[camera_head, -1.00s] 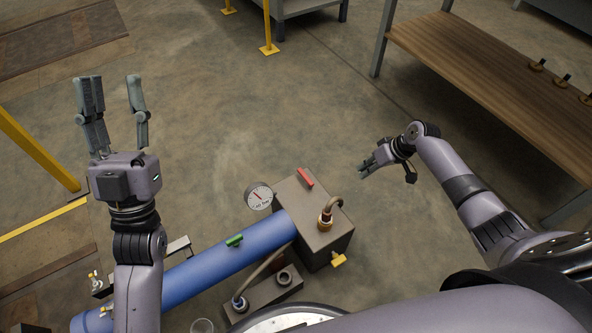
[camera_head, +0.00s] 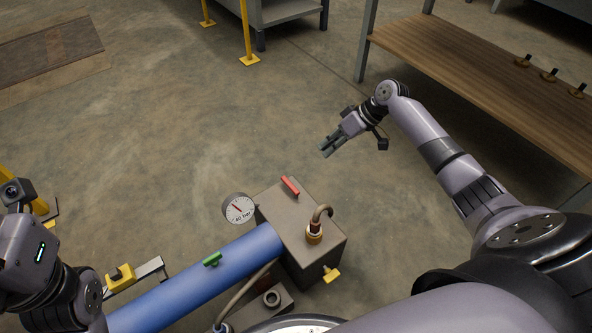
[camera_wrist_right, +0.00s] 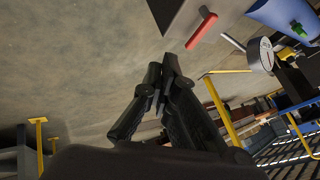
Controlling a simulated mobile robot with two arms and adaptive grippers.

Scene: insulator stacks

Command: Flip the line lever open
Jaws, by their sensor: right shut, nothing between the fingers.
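A green lever (camera_head: 212,259) sits on the blue pipe (camera_head: 190,284) joining the box. Which one is the line lever I cannot tell. My right gripper (camera_head: 327,149) is shut and empty, beyond the box and apart from it. In the right wrist view its fingers (camera_wrist_right: 160,80) point toward the red lever (camera_wrist_right: 202,30). My left gripper (camera_head: 25,240) is at the left edge, its fingers out of sight.
A pressure gauge (camera_head: 239,208) stands beside the box. A brass fitting with a hose (camera_head: 315,230) rises from the box top. A wooden bench (camera_head: 470,80) is at the right, and yellow posts (camera_head: 246,35) stand at the back. The floor beyond the box is clear.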

